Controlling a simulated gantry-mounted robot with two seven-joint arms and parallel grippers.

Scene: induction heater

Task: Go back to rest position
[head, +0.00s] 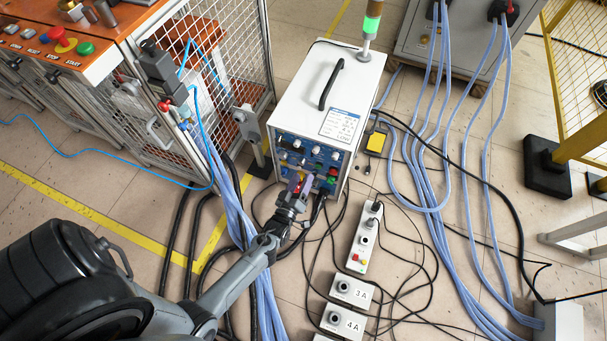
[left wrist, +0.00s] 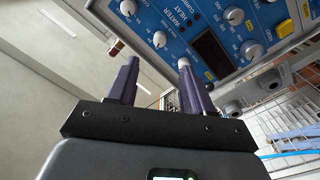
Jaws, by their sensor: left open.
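The induction heater (head: 322,97) is a white box with a black handle and a blue control panel (head: 300,154). My left gripper (head: 299,186) is in front of the lower part of this panel, with the arm reaching up from the lower left. In the left wrist view the two purple fingers (left wrist: 158,75) are apart, with nothing seen between them. The blue panel (left wrist: 218,32) with its knobs and dark display lies beyond the fingertips. Whether a fingertip touches a knob I cannot tell. My right gripper is not in view.
A mesh cage (head: 235,50) with an orange button console (head: 65,45) stands at left. Cables (head: 430,180) lie across the floor at right, near a grey cabinet (head: 455,45). Switch boxes (head: 351,291) sit at lower centre. A yellow fence (head: 575,50) stands at far right.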

